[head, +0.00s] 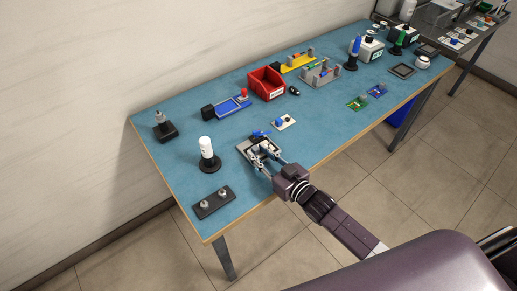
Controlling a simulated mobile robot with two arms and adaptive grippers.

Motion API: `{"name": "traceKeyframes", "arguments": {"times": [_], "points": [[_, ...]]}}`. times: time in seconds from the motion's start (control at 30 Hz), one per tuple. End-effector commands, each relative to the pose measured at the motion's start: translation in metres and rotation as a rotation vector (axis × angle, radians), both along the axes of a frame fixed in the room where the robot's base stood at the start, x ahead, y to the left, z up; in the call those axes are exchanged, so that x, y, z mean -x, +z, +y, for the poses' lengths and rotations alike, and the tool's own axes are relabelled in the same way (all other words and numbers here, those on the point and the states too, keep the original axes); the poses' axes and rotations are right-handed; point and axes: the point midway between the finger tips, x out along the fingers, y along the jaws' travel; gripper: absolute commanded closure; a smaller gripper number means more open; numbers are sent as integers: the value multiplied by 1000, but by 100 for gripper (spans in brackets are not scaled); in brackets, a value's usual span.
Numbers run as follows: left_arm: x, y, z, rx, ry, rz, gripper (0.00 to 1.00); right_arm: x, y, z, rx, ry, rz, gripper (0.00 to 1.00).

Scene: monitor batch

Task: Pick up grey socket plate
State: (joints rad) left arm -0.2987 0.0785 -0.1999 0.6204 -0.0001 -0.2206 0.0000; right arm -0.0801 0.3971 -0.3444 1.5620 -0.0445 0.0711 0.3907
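A grey plate (242,148) lies on the blue table near its front edge, with a blue part (261,133) at its far side. It looks like the grey socket plate, though my gripper covers much of it. My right gripper (258,151) reaches in from the lower right and is low over the plate. Its two fingers look spread apart, with a gap between them. Whether the fingertips touch the plate is too small to tell. My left gripper is not in view.
A white bottle on a dark base (207,150) stands left of the plate. A dark plate with two knobs (213,202) lies nearer the front-left corner. A small white plate with a blue button (284,123) is close behind right. A red bin (267,85) stands further back.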

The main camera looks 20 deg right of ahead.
Motion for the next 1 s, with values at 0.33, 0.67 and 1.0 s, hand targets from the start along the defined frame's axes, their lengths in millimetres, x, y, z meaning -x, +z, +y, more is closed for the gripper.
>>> {"name": "traceKeyframes", "arguments": {"times": [0.33,0.67,1.0], "points": [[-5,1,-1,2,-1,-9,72,-1,-1,0,0,0,1,88],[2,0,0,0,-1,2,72,-1,0,0,0,0,0,100],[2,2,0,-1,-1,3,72,-1,17,0,2,0,-3,100]]}}
